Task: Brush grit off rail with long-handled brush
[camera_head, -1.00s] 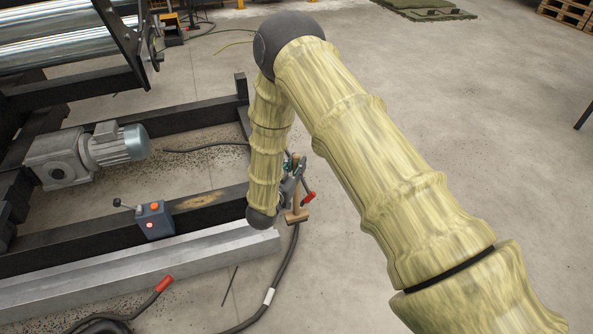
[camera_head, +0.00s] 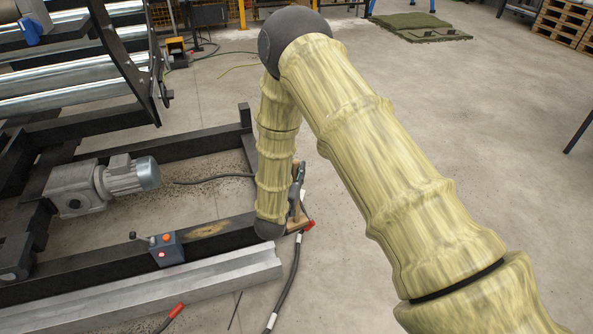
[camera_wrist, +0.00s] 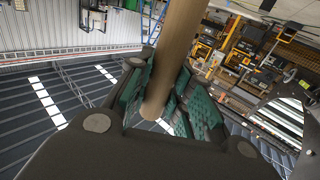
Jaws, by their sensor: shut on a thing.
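My gripper (camera_head: 297,188) is partly hidden behind my forearm, low beside the right end of the black frame beam. In the wrist view its green-padded fingers (camera_wrist: 160,98) are shut around a round tan handle (camera_wrist: 176,52). In the head view a tan wooden part of the brush (camera_head: 297,224) shows just under the gripper. Its bristles, and any contact with a surface, are hidden. A pale metal rail (camera_head: 150,293) runs along the front of the black beam (camera_head: 95,247). A brownish, gritty patch (camera_head: 210,229) lies on the beam's top, left of my arm.
A control box (camera_head: 167,249) with a lever stands at the beam. A motor (camera_head: 100,185) sits inside the frame. Black cables (camera_head: 287,285) with red ends lie on the floor near the brush and rail. Dark grit is scattered on the floor. Open concrete lies to the right.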

